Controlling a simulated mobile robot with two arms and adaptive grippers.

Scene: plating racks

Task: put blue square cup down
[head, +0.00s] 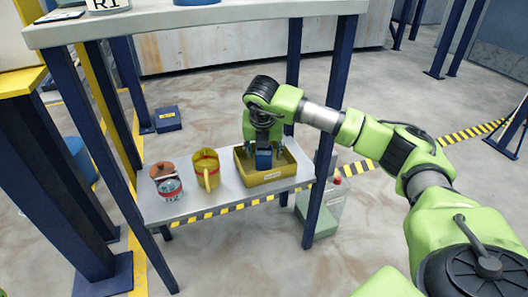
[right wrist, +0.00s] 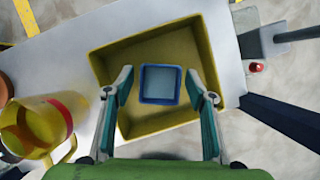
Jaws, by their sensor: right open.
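The blue square cup (head: 263,157) is in the yellow tray (head: 246,178) on the lower shelf of the rack. In the right wrist view the cup (right wrist: 160,84) stands upright inside the tray (right wrist: 107,62), with its square opening facing the camera. My right gripper (head: 264,140) is over the tray from above. In the right wrist view its two fingers (right wrist: 160,100) are spread on either side of the cup, with gaps between them and its walls. The gripper hides part of the cup in the head view. My left gripper is not in view.
A yellow pitcher (head: 206,170) with a red band and a jar (head: 167,182) with a brown lid stand left of the tray on the shelf (head: 225,203). Blue rack posts (head: 322,150) rise close to the right. The upper shelf (head: 220,18) is above.

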